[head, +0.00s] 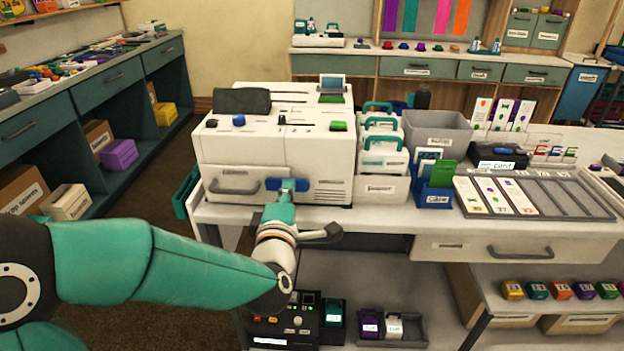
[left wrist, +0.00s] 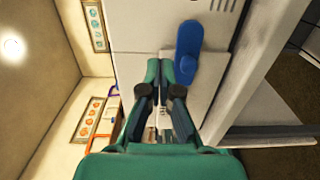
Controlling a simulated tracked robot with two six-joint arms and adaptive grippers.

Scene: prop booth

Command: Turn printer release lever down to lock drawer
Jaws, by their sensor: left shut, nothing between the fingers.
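The white printer (head: 320,160) stands on the left end of the workbench. Its drawer (head: 222,186), with a grey handle, looks closed in the front. The blue release lever (head: 271,184) is on the printer's front, right of the drawer handle, and lies level across in the head view. It also shows in the left wrist view (left wrist: 188,50), beside the fingertips. My left gripper (head: 288,188) is shut and empty in front of the lever, covering part of it. In the left wrist view its fingertips (left wrist: 160,66) are together; I cannot tell whether they touch the lever. My right gripper is out of view.
White bins (head: 381,188) and a grey bin (head: 436,132) stand close to the printer's right. A card tray (head: 550,198) lies farther right. Below the bench is a shelf with a dark control box (head: 290,328). Open floor (head: 150,200) lies left of the bench.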

